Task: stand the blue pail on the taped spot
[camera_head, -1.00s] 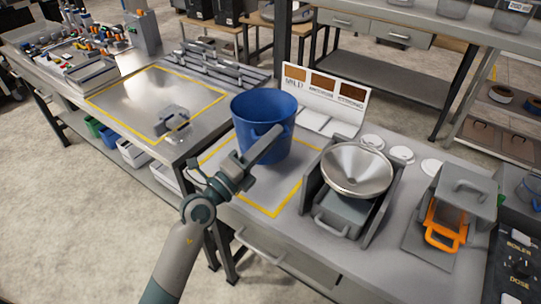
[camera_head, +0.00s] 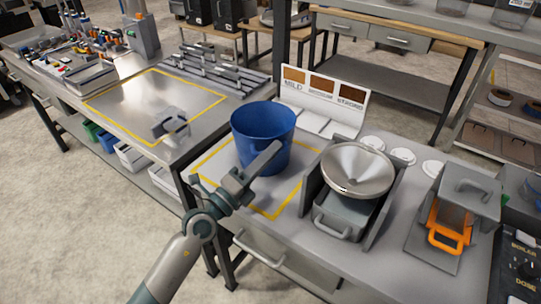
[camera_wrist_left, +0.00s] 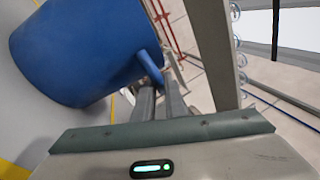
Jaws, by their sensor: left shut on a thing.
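The blue pail (camera_head: 263,135) is upright over the yellow-taped square (camera_head: 216,194) on the near table, with tape showing around it. I cannot tell for sure whether its base touches the surface. My left gripper (camera_head: 262,162) is at the pail's near side and shut on its handle. In the left wrist view, the pail (camera_wrist_left: 80,45) fills the upper left and the gripper fingers (camera_wrist_left: 160,100) close on the handle bar by its side. My right gripper is not in view.
A metal funnel (camera_head: 357,168) in a grey stand is right of the taped square. A card with brown swatches (camera_head: 322,92) stands behind. A grey and orange dispenser (camera_head: 455,215) is further right. Another taped area (camera_head: 150,100) with a grey bracket is on the left table.

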